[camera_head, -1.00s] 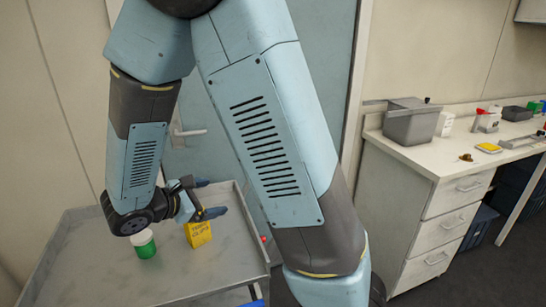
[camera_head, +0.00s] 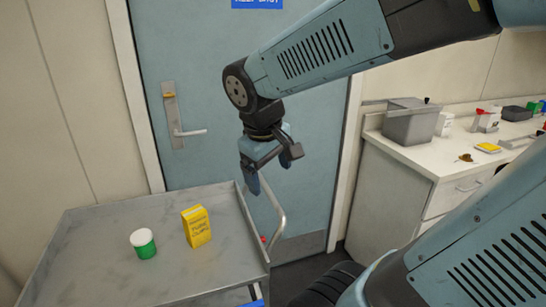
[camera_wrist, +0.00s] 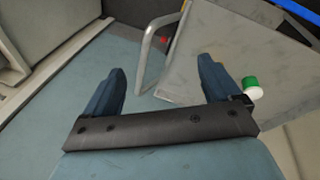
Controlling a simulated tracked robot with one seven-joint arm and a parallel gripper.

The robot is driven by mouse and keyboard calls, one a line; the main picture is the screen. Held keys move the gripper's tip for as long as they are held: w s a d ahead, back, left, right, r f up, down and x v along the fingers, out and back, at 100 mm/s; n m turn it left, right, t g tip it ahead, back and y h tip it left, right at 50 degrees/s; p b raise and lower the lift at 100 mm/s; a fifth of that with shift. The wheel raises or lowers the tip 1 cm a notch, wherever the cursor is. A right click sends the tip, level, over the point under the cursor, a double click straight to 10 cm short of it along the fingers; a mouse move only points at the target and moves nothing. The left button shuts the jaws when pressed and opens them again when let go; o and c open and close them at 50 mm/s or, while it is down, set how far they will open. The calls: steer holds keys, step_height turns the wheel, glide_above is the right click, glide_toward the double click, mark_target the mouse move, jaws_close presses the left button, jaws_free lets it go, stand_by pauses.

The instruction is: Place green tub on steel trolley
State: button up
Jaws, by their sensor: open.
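The green tub (camera_head: 146,251) has a white lid and stands upright on the steel trolley (camera_head: 90,240), left of the yellow box. It also shows in the wrist view (camera_wrist: 250,84), just beyond the right finger, apart from it. My gripper (camera_head: 270,180) is open and empty. It hangs above and beyond the trolley's right side in the head view, in front of the door. In the wrist view my two fingers (camera_wrist: 160,90) are spread with nothing between them, and the trolley top (camera_wrist: 220,50) lies at the upper right.
A yellow box (camera_head: 197,226) stands on the trolley right of the tub. The trolley has a raised rim and a curved handle (camera_head: 278,215) at its right. A blue-grey door (camera_head: 190,70) is behind. A bench (camera_head: 400,155) with a grey container (camera_head: 410,120) stands at the right.

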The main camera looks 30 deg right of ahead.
steer(key=s+a+r+m+t+y, duration=0.1)
steer(key=s+r+m+t+y, duration=0.1)
steer(key=r, duration=0.3)
steer(key=shift+s+m+t, duration=0.6)
steer(key=shift+s+m, duration=0.05)
steer(key=shift+m, duration=0.15)
